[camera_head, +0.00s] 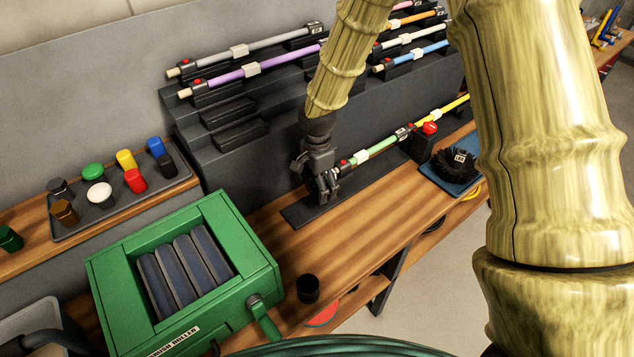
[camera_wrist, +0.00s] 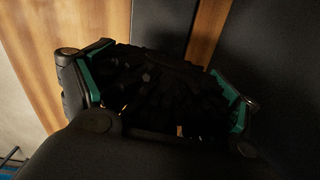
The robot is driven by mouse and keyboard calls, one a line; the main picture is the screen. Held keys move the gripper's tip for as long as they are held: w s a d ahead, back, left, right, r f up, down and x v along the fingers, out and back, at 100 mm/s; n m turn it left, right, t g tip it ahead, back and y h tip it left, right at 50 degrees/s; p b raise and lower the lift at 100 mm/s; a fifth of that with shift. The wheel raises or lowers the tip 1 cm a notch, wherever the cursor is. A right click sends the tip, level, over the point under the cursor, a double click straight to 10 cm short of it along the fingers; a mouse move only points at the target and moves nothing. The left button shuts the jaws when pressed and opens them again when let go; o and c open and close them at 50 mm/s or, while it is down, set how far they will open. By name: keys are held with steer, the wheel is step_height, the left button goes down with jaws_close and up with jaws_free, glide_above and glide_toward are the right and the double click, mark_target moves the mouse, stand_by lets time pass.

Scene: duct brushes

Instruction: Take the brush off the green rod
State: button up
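The green rod (camera_head: 376,148) lies on a dark holder strip on the wooden bench in the head view, with a red button near its left end. My gripper (camera_head: 327,188) is low at the left end of this rod. In the wrist view my two fingers with green pads (camera_wrist: 165,92) stand wide apart on either side of a dark, bristly brush (camera_wrist: 150,85). The brush fills most of the gap. The picture is too dark to tell whether both pads press on it. In the head view the gripper hides this brush.
A second black brush (camera_head: 457,160) lies on a blue mat right of the green rod, past a red-topped button post (camera_head: 428,130). A stepped rack (camera_head: 230,118) with other rods rises behind. A green roller box (camera_head: 185,275) and black cup (camera_head: 308,288) stand in front left.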

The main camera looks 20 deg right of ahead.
steer(key=shift+c, duration=0.9)
steer(key=shift+a, duration=0.15)
steer(key=shift+s+a, duration=0.3)
steer(key=shift+a, duration=0.45)
steer(key=shift+s+a, duration=0.25)
steer(key=shift+a, duration=0.45)
steer(key=shift+s+a, duration=0.3)
steer(key=shift+a, duration=0.45)
step_height(320, 180, up, 8)
steer(key=a+p, duration=0.1)
steer(key=p, duration=0.5)
steer(key=shift+s+a, duration=0.2)
steer(key=shift+s, duration=0.05)
steer(key=shift+s, duration=0.1)
